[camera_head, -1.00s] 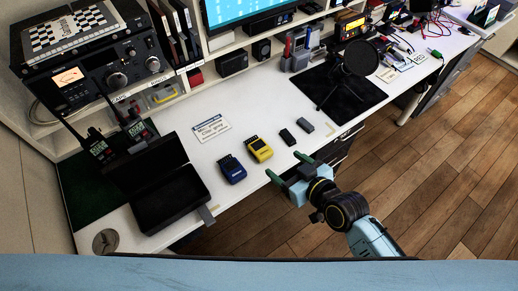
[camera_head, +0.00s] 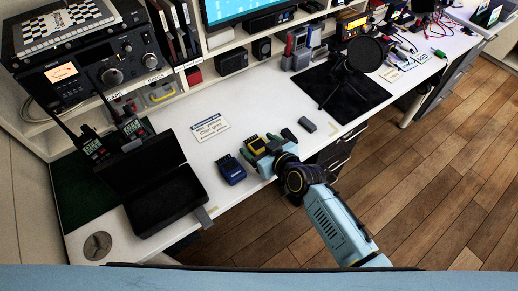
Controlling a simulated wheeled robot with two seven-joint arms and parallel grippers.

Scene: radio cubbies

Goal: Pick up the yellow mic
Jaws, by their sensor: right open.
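The yellow mic (camera_head: 256,143) lies on the white desk near its front edge, partly hidden by my right gripper. My right gripper (camera_head: 258,145) is low over the desk at the yellow mic, its green-tipped fingers apart on either side of it. I cannot tell whether the fingers touch the mic. A blue mic (camera_head: 231,170) lies just to the left of the gripper. My left gripper is out of view.
A small black block (camera_head: 288,134) and a grey block (camera_head: 307,124) lie right of the gripper. An open black case (camera_head: 165,198) stands at the left. A printed card (camera_head: 210,130) lies behind the mics. A black mic stand (camera_head: 338,85) stands on a dark mat further right.

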